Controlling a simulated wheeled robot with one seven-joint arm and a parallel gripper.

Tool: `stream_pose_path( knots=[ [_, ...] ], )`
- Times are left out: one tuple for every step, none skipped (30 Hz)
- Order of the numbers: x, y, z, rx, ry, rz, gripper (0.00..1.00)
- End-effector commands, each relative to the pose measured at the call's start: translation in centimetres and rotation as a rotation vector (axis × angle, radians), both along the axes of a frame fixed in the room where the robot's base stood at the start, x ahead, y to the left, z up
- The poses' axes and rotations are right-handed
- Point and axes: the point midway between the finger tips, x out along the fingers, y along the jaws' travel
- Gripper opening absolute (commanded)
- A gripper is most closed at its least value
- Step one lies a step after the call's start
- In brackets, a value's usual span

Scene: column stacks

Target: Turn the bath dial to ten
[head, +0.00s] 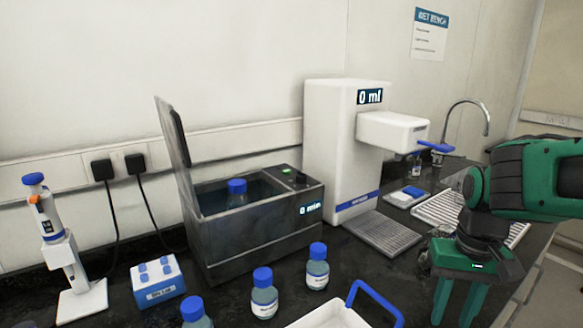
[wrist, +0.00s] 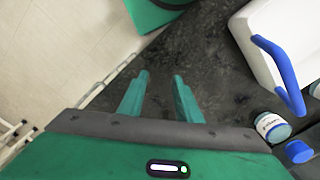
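The bath (head: 250,240) is a dark grey open box on the bench in the head view, its lid raised at the left. Its display (head: 310,209) reads "0 min". A small dark dial (head: 301,176) sits on the top panel at the bath's right end, beside a green light (head: 285,170). A blue-capped bottle (head: 237,192) stands inside the bath. My green gripper (head: 458,305) is at the right of the head view, well apart from the bath. In the wrist view my gripper (wrist: 160,80) is open and empty, fingers apart over the dark bench.
A white dispenser (head: 335,150) reading "0 ml" stands right of the bath. Several blue-capped bottles (head: 264,295) and a white tray with a blue handle (head: 375,292) are in front. A pipette stand (head: 85,300) and a tip box (head: 158,282) are left.

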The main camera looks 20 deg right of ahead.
Motion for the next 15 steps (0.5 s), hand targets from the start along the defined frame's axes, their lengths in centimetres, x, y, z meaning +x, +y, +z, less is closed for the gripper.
stream_pose_path(
  knots=[
    [0.0,0.0,0.0,0.000,0.000,0.000,0.31],
    [0.0,0.0,0.0,0.000,0.000,0.000,0.31],
    [0.0,0.0,0.0,0.000,0.000,0.000,0.34],
    [0.0,0.0,0.0,0.000,0.000,0.001,0.41],
    [-0.2,0.0,0.2,0.000,-0.002,0.005,0.42],
    [-0.8,0.0,0.7,0.000,-0.014,0.014,0.42],
    [-0.6,0.0,1.0,0.000,-0.016,0.024,0.42],
    [-0.2,0.0,1.4,0.000,-0.017,0.042,0.42],
    [0.6,0.0,1.9,0.000,-0.018,0.073,0.42],
    [1.5,0.3,2.5,0.000,-0.020,0.107,0.42],
    [2.4,0.6,3.2,0.001,-0.021,0.147,0.42],
    [3.8,0.9,4.2,0.002,-0.022,0.208,0.42],
    [5.0,1.0,5.1,0.004,-0.023,0.260,0.42],
    [6.3,1.2,6.0,0.005,-0.025,0.316,0.42],
    [8.1,1.6,7.2,0.006,-0.027,0.399,0.42]
  ],
)
